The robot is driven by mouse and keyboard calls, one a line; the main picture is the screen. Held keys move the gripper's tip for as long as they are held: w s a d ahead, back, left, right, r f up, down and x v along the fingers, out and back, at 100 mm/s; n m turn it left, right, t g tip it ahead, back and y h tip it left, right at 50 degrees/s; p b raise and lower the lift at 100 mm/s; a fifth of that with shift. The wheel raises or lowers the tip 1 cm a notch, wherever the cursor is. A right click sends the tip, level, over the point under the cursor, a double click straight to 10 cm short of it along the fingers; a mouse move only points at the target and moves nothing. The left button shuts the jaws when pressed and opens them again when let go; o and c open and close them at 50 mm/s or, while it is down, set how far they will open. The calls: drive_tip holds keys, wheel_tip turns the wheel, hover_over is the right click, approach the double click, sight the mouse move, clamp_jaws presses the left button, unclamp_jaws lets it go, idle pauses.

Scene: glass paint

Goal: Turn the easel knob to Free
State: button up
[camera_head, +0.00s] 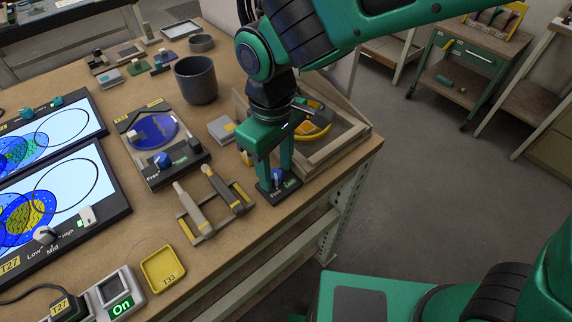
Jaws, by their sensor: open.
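A blue knob (277,175) sits on a small black base (284,190) near the table's right front edge, with white lettering reading "Free" on its left and a word too small to read surely on its right. My green gripper (276,166) points down over it, open, with one finger on each side of the knob. I cannot tell whether the fingers touch it. Another blue knob (162,159) is on a black stand with a dark blue disc (153,132), also marked "Free" on its left. The pictures do not settle which is the easel knob.
A wooden frame (352,138) with a yellow object inside stands just behind my gripper. A tool rack (205,228) lies to the left front, and a dark cup (196,80) stands behind. Light panels (62,190) and a yellow tray (163,270) fill the left and front.

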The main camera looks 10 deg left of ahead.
sight(277, 172)
wheel_tip(277, 172, up, 11)
drive_tip(key=shift+f, duration=0.2)
drive_tip(key=shift+w+d, duration=0.1)
drive_tip(key=shift+w, duration=0.05)
idle(0.5)
drive_tip(key=w+d+m, duration=0.3)
drive_tip(key=d, duration=0.6)
drive_tip(key=w+d+f+m, duration=0.1)
drive_tip(key=w+d+m, duration=0.15)
drive_tip(key=d, duration=0.75)
drive_tip(key=w+d+m, duration=0.2)
drive_tip(key=d+m, duration=0.1)
drive_tip(key=d, duration=0.6)
drive_tip(key=s+d+f+m, duration=0.2)
drive_tip(key=s+d+m, duration=0.3)
drive_tip(key=d, duration=0.5)
drive_tip(key=s+d+f+m, duration=0.3)
drive_tip(key=s+d+m, duration=0.2)
drive_tip(key=s+d, duration=0.5)
drive_tip(key=shift+d, duration=0.5)
drive_tip(key=shift+w, duration=0.15)
